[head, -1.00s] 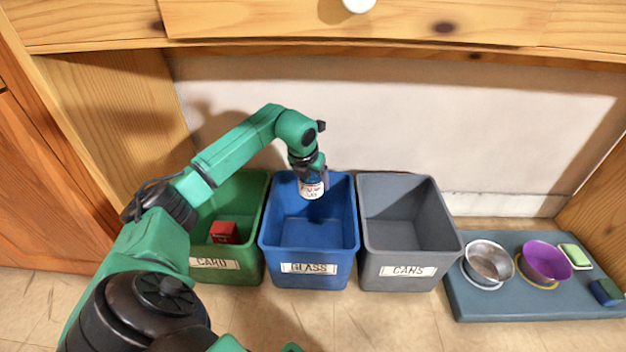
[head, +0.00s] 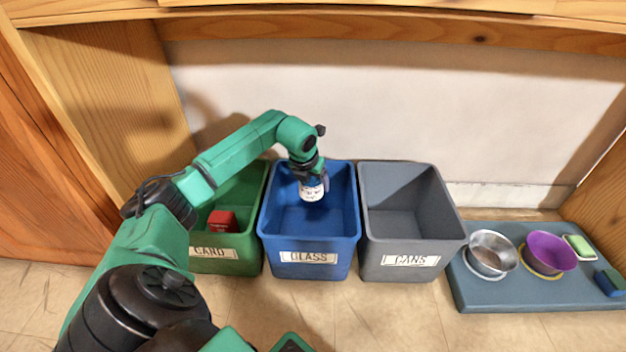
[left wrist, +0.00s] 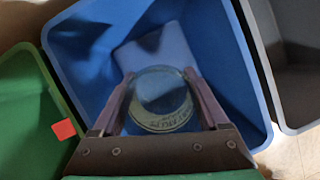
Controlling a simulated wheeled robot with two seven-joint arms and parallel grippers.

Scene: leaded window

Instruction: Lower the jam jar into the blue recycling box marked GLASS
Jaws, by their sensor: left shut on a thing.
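My left gripper (head: 311,173) is shut on the jam jar (head: 313,190), a small clear jar with a white label. The jar hangs below the fingers over the opening of the blue box (head: 309,255) marked GLASS, nearer its back wall. I cannot tell how far below the rim it is. In the left wrist view the jar (left wrist: 160,103) sits between both fingers of the gripper (left wrist: 158,82), with the blue interior behind it. My right gripper is not in view.
A grey CANS box (head: 412,262) stands close on the right. Farther right, a blue-grey mat (head: 510,295) holds a metal bowl (head: 491,253) and a purple bowl (head: 550,252). A wooden drawer front overhangs behind.

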